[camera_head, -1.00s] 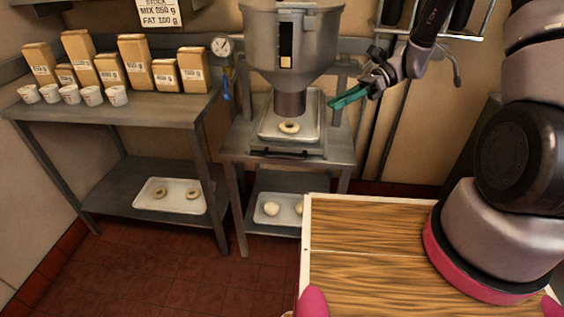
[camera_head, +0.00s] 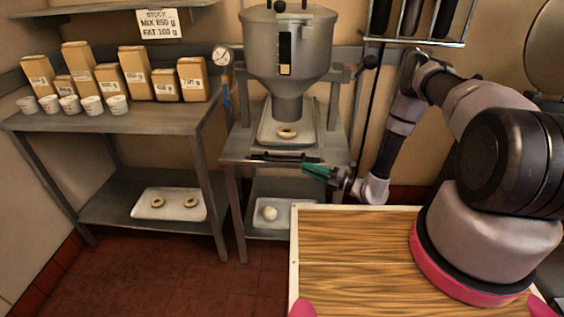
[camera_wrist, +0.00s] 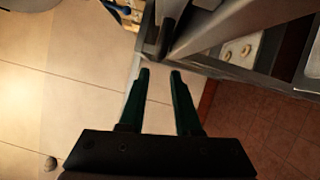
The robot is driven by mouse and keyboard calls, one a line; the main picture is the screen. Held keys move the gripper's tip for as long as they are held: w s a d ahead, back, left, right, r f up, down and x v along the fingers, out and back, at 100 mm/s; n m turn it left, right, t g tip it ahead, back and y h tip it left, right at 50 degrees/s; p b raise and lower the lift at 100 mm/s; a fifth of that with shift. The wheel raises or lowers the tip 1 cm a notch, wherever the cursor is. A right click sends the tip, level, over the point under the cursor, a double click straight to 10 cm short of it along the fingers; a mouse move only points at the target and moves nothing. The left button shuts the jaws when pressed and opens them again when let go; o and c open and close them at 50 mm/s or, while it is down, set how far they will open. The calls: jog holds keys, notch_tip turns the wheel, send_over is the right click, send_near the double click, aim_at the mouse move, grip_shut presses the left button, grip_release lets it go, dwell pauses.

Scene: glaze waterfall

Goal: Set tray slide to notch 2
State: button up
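The tray slide is a pale metal tray (camera_head: 264,133) under the spout of the hopper (camera_head: 287,55), with one ring-shaped piece (camera_head: 287,132) on it. A dark handle bar (camera_head: 283,156) runs along the front of the stand. My gripper (camera_head: 304,171) has green fingers and is just below and right of that bar, near the front edge of the stand. In the wrist view my gripper (camera_wrist: 159,73) has its fingers apart with nothing between them. A dark bar shows just beyond the fingertips in that view. No notch marks can be made out.
The lower shelf holds a tray (camera_head: 259,222) with a pale ball. A left table (camera_head: 150,118) carries cups and paper bags, with a tray (camera_head: 148,209) of two rings below. A wooden board (camera_head: 360,240) lies in front. A gauge (camera_head: 224,56) hangs left of the hopper.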

aim_at(284, 160)
jog(key=x, duration=1)
jog(key=shift+a, duration=0.15)
grip_shut()
dwell(1.1)
